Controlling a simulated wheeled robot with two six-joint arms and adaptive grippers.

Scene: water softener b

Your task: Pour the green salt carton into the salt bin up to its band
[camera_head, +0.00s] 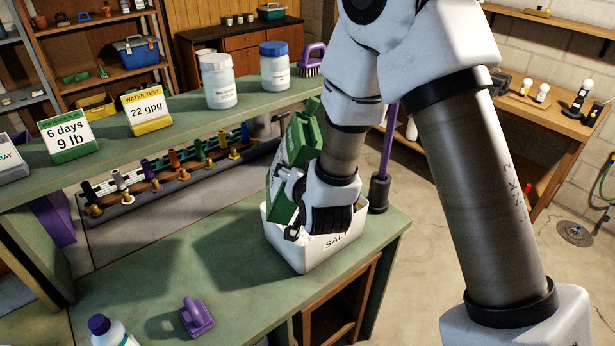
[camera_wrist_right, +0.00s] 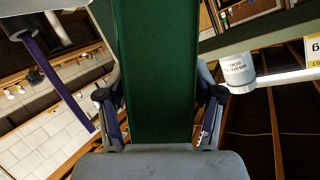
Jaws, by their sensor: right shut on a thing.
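The green salt carton (camera_head: 302,143) is tilted over the white salt bin (camera_head: 302,258), which is marked SALT and stands on the green bench. My right gripper (camera_head: 290,205) is shut on the carton, and its fingers dip within the bin's rim. In the right wrist view the carton (camera_wrist_right: 155,75) runs between the two fingers (camera_wrist_right: 160,118). The gripper and carton hide the bin's inside, so the salt level and the band cannot be seen. Whether salt is flowing cannot be told. My left gripper is not in view.
A purple scoop-like item (camera_head: 197,317) and a purple-capped bottle (camera_head: 112,332) stand on the bench's front left. Two white jars (camera_head: 218,82) and several cards (camera_head: 147,108) line the raised shelf. The bench's middle is clear.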

